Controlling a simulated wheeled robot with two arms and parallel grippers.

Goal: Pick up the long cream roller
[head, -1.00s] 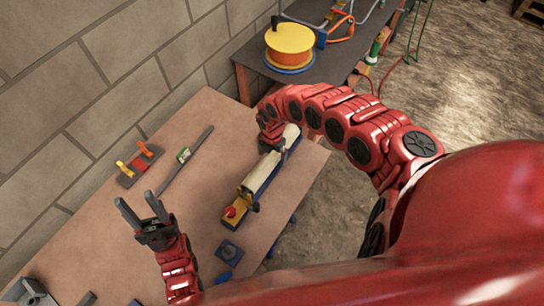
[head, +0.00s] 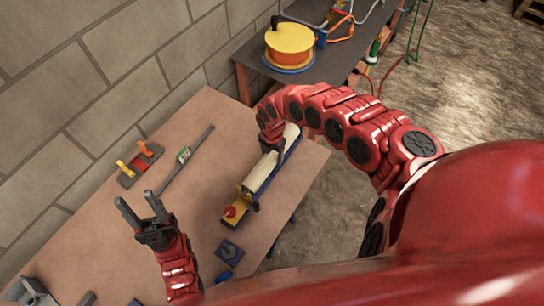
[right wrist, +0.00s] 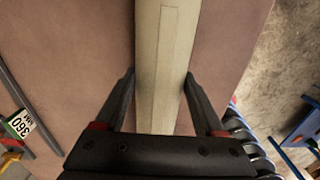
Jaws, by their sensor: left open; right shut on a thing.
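The long cream roller (head: 262,173) lies diagonally along a blue and yellow holder (head: 240,205) with a red knob at its near end, on the right side of the brown table. My right gripper (head: 272,147) reaches down onto the roller's far half and is shut on it. In the right wrist view the cream roller (right wrist: 164,60) runs between the two dark fingers (right wrist: 158,85), one on each side. I cannot tell whether the roller is clear of the holder. My left gripper (head: 140,208) is open and empty above the table's left part.
A small blue block (head: 229,250) lies near the front edge. A yellow-orange reel (head: 290,43) stands on the bench behind.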

